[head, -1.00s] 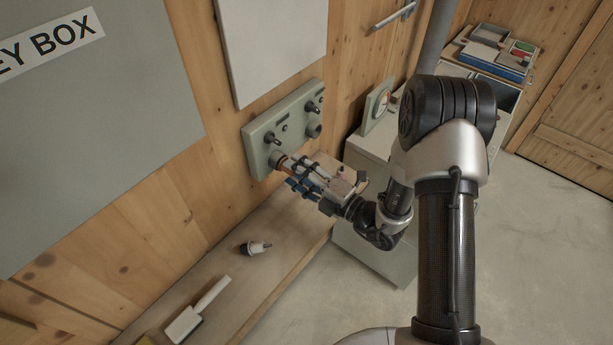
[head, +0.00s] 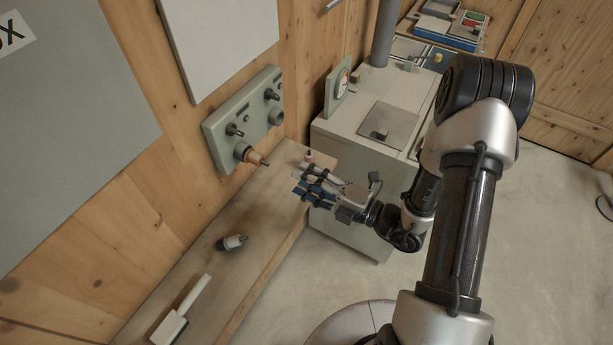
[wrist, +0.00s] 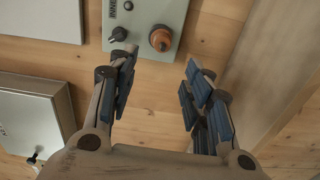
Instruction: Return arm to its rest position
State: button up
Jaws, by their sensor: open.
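My gripper (head: 312,188) is open and empty in the head view, above the right end of the wooden shelf. It is apart from the grey-green control panel (head: 222,146) on the wall. An orange plug (head: 255,158) sits in the panel's lower socket and points out towards my gripper. In the wrist view the two blue-padded fingers of my gripper (wrist: 158,95) are spread wide with nothing between them. The orange plug also shows there (wrist: 160,38), beyond the fingers.
A loose dark-and-white plug (head: 232,242) and a white-handled brush (head: 185,312) lie on the wooden shelf (head: 200,262). The floor at right is open.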

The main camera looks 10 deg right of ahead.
jog(key=s+a+r+n+g+y+b, duration=0.2)
jog(key=s+a+r+n+g, duration=0.45)
jog(key=n, duration=0.55)
jog(key=s+r+n+g+h+b, duration=0.15)
jog(key=s+n+g+h, duration=0.45)
jog(key=s+n, duration=0.65)
jog(key=s+d+r+n+t+h+b, duration=0.1)
jog(key=d+n+t+h+b, duration=0.3)
jog(key=d+n+h, duration=0.6)
jog(key=d+r+n+t, duration=0.1)
jog(key=d+n, duration=0.3)
jog(key=n, duration=0.5)
jog(key=shift+s+r+n+t, duration=0.15)
jog(key=shift+s+n+t, duration=0.15)
jog(key=shift+t, duration=0.35)
